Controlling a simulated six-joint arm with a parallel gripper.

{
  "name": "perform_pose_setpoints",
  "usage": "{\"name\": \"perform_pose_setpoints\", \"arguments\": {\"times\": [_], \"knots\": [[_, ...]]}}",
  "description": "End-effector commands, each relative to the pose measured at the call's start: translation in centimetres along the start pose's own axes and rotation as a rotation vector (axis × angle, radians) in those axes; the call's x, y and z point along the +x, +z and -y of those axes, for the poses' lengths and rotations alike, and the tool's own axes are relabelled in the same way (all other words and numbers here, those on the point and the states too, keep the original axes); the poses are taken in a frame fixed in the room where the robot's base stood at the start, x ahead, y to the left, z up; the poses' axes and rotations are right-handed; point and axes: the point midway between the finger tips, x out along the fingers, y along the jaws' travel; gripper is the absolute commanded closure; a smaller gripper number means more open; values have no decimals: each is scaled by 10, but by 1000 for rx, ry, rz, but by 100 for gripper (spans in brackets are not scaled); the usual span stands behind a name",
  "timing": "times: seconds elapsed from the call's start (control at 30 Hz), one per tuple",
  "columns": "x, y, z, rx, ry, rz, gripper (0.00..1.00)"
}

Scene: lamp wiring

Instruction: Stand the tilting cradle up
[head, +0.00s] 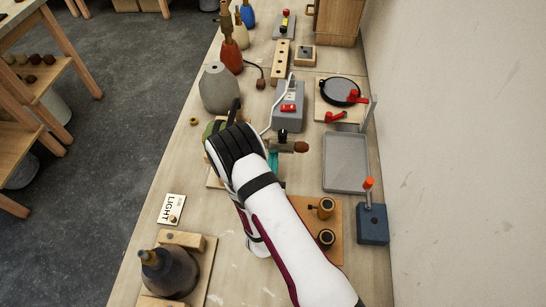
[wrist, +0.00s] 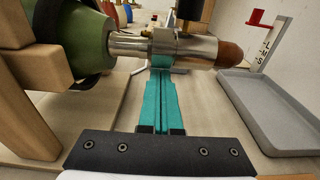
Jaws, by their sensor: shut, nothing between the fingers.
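The tilting cradle shows in the wrist view as wooden blocks (wrist: 22,115) at the left. It holds a green rounded body (wrist: 70,40) lying on its side. A metal neck (wrist: 180,47) with a brown rounded tip (wrist: 230,54) points right. My gripper's teal fingers (wrist: 161,80) are shut together with nothing between them. Their tips are at the underside of the metal neck in the picture; I cannot tell if they touch. In the head view my gripper (head: 273,160) is at the neck, and my arm hides most of the cradle and the green body.
A grey tray (head: 345,162) lies to the right, with a blue block with a red-topped lever (head: 372,222) nearer. A grey switch box (head: 289,118) stands beyond the neck. A dark body (head: 170,275) in a wooden holder and a LIGHT card (head: 170,209) are near left.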

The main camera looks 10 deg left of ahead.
Motion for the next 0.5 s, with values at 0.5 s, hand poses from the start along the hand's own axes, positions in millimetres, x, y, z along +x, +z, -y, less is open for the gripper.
{"name": "perform_pose_setpoints", "arguments": {"times": [0.5], "knots": [[-1,7,2,0,0,0,100]]}}
